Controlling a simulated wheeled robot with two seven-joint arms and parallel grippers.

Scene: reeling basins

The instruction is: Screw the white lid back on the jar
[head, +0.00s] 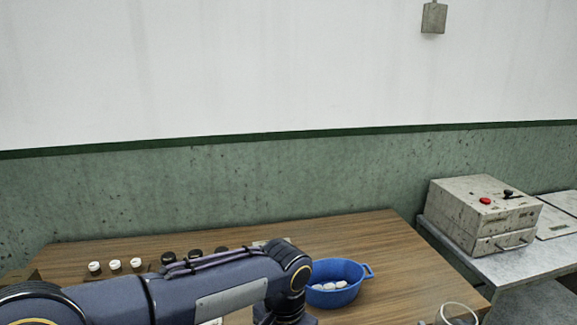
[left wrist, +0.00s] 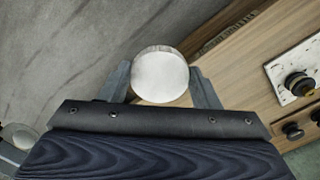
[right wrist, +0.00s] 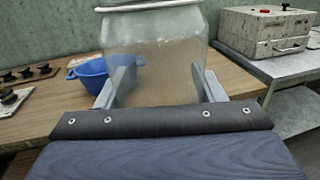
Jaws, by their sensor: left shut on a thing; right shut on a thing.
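The white lid (left wrist: 160,76) is a pale round disc between the fingers of my left gripper (left wrist: 162,84), which is shut on it. The clear glass jar (right wrist: 152,50) stands upright between the fingers of my right gripper (right wrist: 160,88), shut around its body. The jar's pale rim (right wrist: 150,6) is at the top edge of the right wrist view. In the head view the jar (head: 457,314) is cut off at the bottom right and its mouth looks open. The lid is apart from the jar. My left gripper's fingers are not clear in the head view.
A blue basin (head: 341,288) with white pieces in it sits on the wooden table (head: 385,240). Several white and black knobs (head: 115,265) stand along the back left. A grey box (head: 480,212) with a red button is on the side bench (head: 455,245) at right.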

